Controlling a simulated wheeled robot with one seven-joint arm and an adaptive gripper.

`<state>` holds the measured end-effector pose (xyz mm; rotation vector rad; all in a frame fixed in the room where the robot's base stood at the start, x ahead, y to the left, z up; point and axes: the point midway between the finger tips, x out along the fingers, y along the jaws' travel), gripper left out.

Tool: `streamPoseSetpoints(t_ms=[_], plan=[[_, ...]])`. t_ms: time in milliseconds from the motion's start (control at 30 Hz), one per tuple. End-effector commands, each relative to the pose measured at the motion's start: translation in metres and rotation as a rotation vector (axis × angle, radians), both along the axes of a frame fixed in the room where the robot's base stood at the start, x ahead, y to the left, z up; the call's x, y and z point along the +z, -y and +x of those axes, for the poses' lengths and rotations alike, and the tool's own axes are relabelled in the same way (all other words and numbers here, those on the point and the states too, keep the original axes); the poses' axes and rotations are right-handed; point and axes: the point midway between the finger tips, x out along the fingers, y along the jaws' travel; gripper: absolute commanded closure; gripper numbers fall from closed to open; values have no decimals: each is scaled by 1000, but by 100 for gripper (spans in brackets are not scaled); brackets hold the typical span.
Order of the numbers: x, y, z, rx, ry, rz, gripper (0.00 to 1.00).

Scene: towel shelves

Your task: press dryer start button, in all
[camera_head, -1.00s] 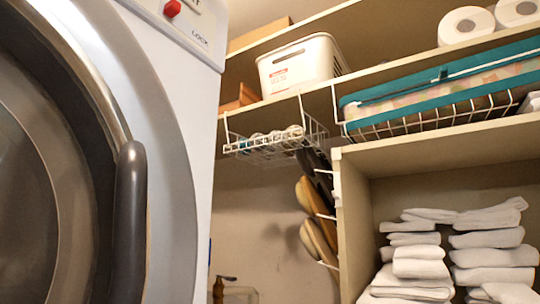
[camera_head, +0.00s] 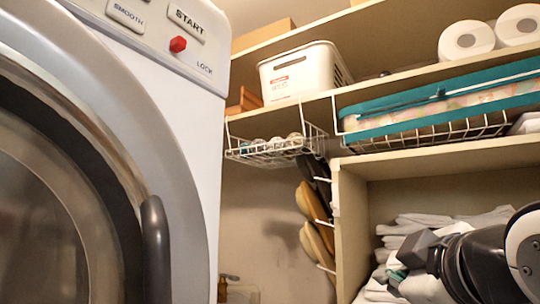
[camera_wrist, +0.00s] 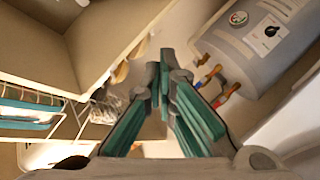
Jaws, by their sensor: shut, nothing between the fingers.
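The dryer (camera_head: 200,130) fills the left of the head view, with its round door and dark handle (camera_head: 155,248). A red button (camera_head: 178,44) sits on its upper panel, between the START label (camera_head: 187,22) and the word LOCK. Nothing touches the button. My gripper (camera_head: 398,275) is at the lower right of the head view, in front of the towel shelf and well apart from the dryer panel. In the wrist view my gripper (camera_wrist: 162,65) is shut and empty, its teal-padded fingers together. I do not see the button in the wrist view.
Folded white towels (camera_head: 480,218) lie in the shelf behind my arm. A wire basket (camera_head: 275,150) and a teal-trimmed basket (camera_head: 440,110) hang above. A grey tank (camera_wrist: 252,40) with a dial and red-handled valves shows in the wrist view. Open space lies between dryer and shelf.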

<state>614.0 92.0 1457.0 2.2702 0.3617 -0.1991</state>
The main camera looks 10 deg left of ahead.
Motion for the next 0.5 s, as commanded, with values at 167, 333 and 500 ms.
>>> streamPoseSetpoints(t_ms=[167, 333, 500], plan=[[100, -44, -6, 136, 291, -136, 100], [187, -83, -27, 222, 572, -247, 100], [267, -118, -64, 270, 852, -340, 100]])
